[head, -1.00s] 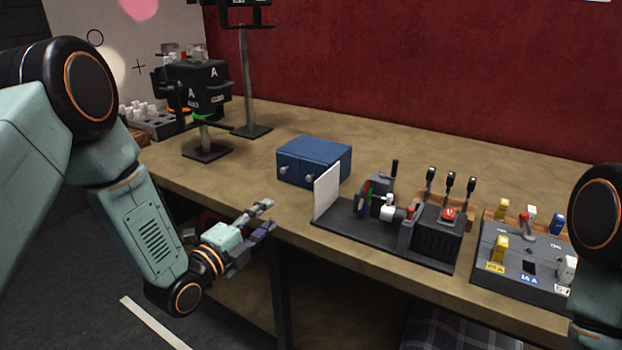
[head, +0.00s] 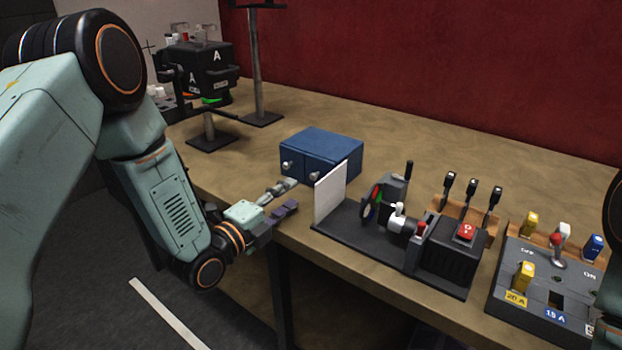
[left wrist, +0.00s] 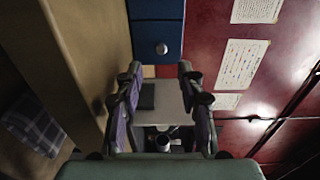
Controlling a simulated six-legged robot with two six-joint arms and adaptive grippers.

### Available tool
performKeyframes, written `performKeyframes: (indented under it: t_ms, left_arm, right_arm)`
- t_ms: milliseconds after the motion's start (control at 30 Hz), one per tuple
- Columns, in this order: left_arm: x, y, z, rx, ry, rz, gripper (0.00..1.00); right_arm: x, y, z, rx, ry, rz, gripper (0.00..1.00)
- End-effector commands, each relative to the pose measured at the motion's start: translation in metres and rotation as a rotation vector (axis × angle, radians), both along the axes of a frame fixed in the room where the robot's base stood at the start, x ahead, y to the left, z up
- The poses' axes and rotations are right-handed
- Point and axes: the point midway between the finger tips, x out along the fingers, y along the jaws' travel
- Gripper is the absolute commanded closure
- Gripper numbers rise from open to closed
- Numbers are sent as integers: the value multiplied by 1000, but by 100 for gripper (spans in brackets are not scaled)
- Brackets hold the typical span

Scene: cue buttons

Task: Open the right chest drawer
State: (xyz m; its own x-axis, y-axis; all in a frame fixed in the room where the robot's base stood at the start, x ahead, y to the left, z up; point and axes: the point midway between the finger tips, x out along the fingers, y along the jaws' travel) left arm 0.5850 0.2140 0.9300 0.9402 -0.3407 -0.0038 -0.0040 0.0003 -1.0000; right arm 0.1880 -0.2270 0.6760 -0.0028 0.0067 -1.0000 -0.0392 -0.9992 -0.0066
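A blue chest (head: 338,145) stands on the table with two drawers side by side and a round metal knob on each. Both drawers look shut. The right drawer (head: 311,167) is partly covered by a white upright panel (head: 331,192). My left gripper (head: 290,195) is open and empty, in front of the chest by the table's front edge, apart from the knobs. In the left wrist view, my left gripper (left wrist: 158,70) has its fingers spread, and the chest (left wrist: 156,12) with one knob (left wrist: 161,48) shows beyond the tips. My right gripper is out of view.
Right of the chest stands a dark device (head: 450,250) with a wheel, levers and a red button. Further right is a grey switch panel (head: 545,285). A black stand marked A (head: 200,70) is at the back left. The table between the chest and the wall is clear.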

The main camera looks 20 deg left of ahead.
Motion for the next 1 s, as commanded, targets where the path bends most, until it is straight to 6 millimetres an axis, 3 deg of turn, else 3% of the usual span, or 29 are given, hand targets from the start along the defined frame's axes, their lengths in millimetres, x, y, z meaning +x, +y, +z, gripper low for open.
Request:
performKeyframes:
  t_ms: [500, 900, 1000]
  left_arm:
    - [61, -23, -1, 1, 0, -2, 62]
    - [72, -27, 0, -1, 0, 0, 62]
    - [72, -27, 0, -1, 0, 0, 69]
  right_arm:
    - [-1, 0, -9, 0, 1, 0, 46]
    - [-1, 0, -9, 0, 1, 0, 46]
    - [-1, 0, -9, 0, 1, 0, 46]
